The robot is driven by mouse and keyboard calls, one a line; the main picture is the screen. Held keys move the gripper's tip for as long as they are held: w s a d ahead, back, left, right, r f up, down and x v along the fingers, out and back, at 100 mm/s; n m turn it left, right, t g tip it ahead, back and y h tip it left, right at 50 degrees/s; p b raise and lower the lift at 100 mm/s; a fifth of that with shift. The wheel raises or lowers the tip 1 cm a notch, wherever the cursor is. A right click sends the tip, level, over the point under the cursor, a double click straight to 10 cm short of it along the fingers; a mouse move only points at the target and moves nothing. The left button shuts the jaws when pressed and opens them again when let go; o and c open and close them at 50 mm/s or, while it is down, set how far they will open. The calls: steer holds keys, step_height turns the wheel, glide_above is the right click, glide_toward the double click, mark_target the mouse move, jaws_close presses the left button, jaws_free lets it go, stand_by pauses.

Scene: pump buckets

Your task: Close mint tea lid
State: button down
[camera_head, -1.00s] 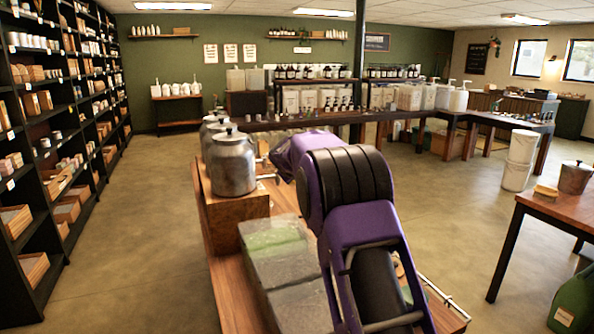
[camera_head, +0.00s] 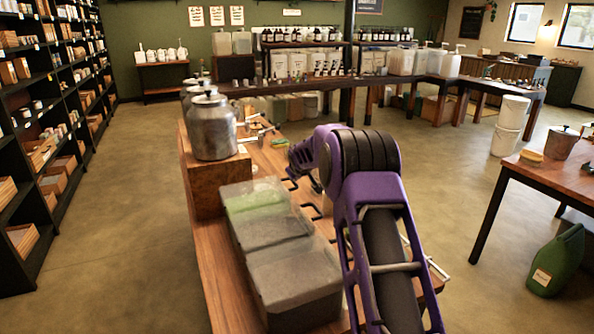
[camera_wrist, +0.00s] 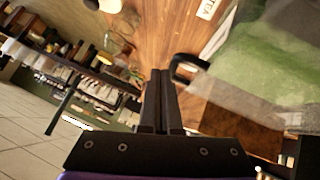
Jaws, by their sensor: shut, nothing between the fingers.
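A clear bin with green contents (camera_head: 256,196), which I take to be the mint tea, is the farthest in a row of clear bins on the wooden counter. Its green contents also show in the wrist view (camera_wrist: 262,62) at right, through clear plastic. A black handle (camera_wrist: 188,68) juts from its near side in the wrist view. I cannot tell how far its lid is open. My gripper (camera_wrist: 163,76) is shut and empty, its fingertips just left of the handle with no clear contact. In the head view the gripper is mostly hidden by my arm.
Two grey-filled bins (camera_head: 295,280) stand nearer on the counter (camera_head: 205,270). Metal canisters (camera_head: 213,128) stand on a wooden block to the left. Several black handles stick out from the bins' right side, by my arm.

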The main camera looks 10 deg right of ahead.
steer(key=shift+f, duration=0.35)
stand_by(0.3)
